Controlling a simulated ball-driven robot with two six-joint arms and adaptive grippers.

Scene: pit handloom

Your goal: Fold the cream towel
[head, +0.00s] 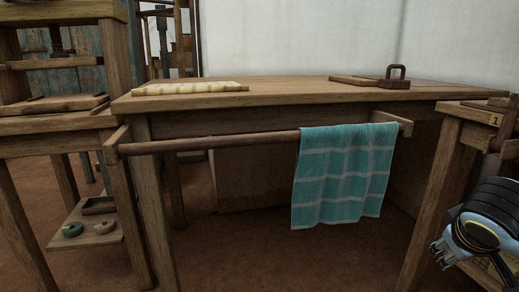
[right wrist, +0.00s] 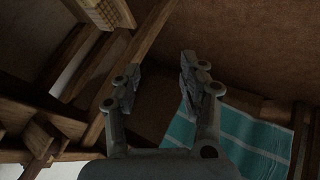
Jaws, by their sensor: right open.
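A cream cloth with tan stripes (head: 190,88), which looks like the cream towel, lies flat on the back left of the wooden table top (head: 270,92). I cannot tell whether it has folds. My right gripper (head: 438,252) is low at the right edge of the head view, well below the table top and far from the cream cloth. In the right wrist view its two fingers (right wrist: 160,78) stand apart with nothing between them. My left gripper is not in view.
A teal towel with white stripes (head: 343,175) hangs over the wooden rail (head: 220,142) at the table's front; it also shows in the wrist view (right wrist: 245,140). A wooden board with a handled block (head: 393,78) sits at the back right. The table's middle is clear.

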